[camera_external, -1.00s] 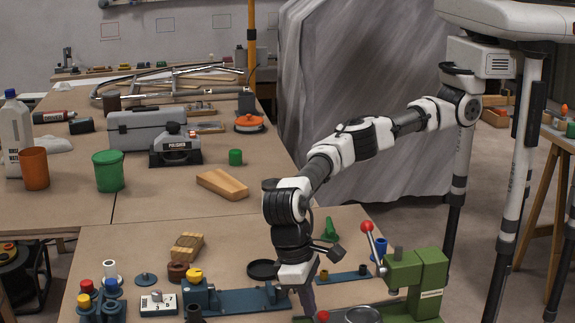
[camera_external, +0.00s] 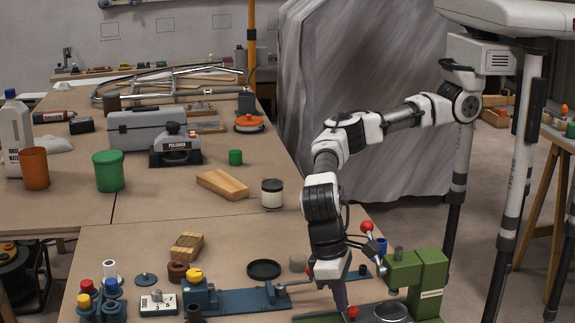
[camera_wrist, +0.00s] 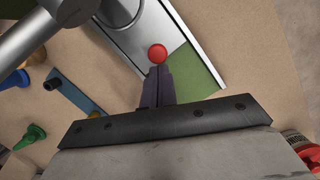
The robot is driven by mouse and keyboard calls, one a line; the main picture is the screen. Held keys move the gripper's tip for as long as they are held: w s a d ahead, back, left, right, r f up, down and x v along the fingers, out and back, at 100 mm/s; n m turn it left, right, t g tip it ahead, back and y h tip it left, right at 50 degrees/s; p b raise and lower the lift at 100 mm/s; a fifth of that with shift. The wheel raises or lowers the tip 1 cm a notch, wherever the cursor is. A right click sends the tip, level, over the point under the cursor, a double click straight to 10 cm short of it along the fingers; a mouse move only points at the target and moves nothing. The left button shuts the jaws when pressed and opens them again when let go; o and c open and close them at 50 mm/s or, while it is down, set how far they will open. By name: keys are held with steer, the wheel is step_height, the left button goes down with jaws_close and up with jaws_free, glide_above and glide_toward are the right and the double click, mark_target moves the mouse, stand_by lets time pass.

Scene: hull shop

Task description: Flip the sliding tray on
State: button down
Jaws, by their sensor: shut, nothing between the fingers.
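The sliding tray (camera_external: 391,312) is a silver plate with a round dish, on the green machine (camera_external: 430,275) at the lower right. Its red knob (camera_external: 352,313) is at the tray's left end. In the wrist view the silver tray (camera_wrist: 188,57) lies over a green base, and the red knob (camera_wrist: 157,53) is right at my fingertips. My gripper (camera_external: 342,308) points down just left of the knob, fingers together and empty. In the wrist view my gripper (camera_wrist: 158,75) seems to touch the knob, but contact is not certain.
A red-ball lever (camera_external: 366,227) stands beside the machine, close to my wrist. A blue fixture (camera_external: 235,299) lies to the left, with a black round dish (camera_external: 264,269) behind it. A lidded jar (camera_external: 272,195) stands farther back. The bench's middle is fairly clear.

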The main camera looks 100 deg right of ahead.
steer(key=shift+s+a+f, duration=0.1)
steer(key=shift+s, duration=0.2)
steer(key=w, duration=0.1)
steer(key=w+d+r+b, duration=0.1)
steer(key=w, duration=0.1)
steer(key=w+d, duration=0.1)
steer(key=shift+w+r, duration=0.2)
steer(key=b+v, duration=0.2)
steer(key=v, duration=0.7)
steer(key=shift+r+b, duration=0.2)
steer(key=shift+b, duration=0.1)
